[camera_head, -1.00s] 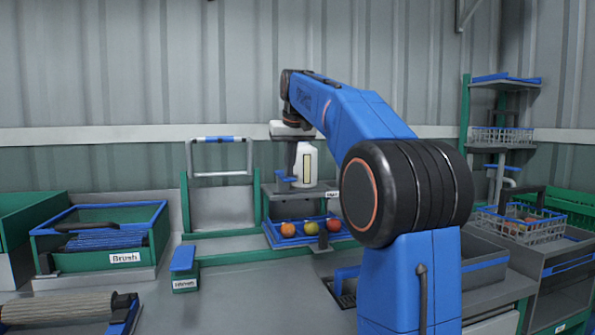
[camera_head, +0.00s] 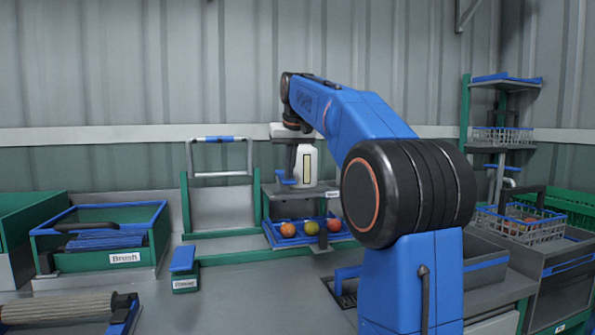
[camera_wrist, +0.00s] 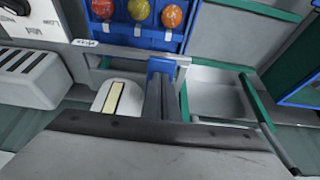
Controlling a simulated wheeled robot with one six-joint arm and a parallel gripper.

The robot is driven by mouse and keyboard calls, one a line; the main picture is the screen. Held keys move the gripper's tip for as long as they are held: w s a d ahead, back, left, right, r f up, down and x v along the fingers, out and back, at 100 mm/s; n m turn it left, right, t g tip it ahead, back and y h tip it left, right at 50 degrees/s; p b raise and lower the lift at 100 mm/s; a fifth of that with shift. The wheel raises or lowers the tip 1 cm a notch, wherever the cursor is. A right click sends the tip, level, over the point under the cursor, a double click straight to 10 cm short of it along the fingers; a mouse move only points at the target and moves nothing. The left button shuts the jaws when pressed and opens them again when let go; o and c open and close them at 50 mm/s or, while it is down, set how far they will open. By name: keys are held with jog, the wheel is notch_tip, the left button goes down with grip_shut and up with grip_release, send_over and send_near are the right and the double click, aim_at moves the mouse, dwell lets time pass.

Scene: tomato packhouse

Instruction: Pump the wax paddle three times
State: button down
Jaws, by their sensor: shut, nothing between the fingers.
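The blue wax paddle (camera_head: 286,179) sits beside the white bottle (camera_head: 307,165) with a yellow strip, on the grey shelf above the fruit tray. In the wrist view the blue paddle (camera_wrist: 160,66) shows just past my fingertips, and the white bottle (camera_wrist: 108,102) is to their left. My gripper (camera_head: 290,172) points down over the paddle, with its fingers closed together and nothing between them. In the wrist view the fingers (camera_wrist: 161,90) overlap the paddle's near part. Whether the tips touch the paddle is hard to tell.
A blue tray (camera_head: 270,237) with several red, orange and yellow-green fruits lies below the shelf. A grey frame with a blue-topped bar (camera_head: 219,139) stands to the left. A green Brush bin (camera_head: 100,257) is further left. Wire baskets (camera_head: 520,225) stand at right.

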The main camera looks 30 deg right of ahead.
jog(key=shift+f, duration=1.1)
jog(key=shift+r, duration=1.7)
jog(key=shift+f, duration=1.6)
jog(key=shift+r, duration=1.75)
jog(key=shift+f, duration=0.1)
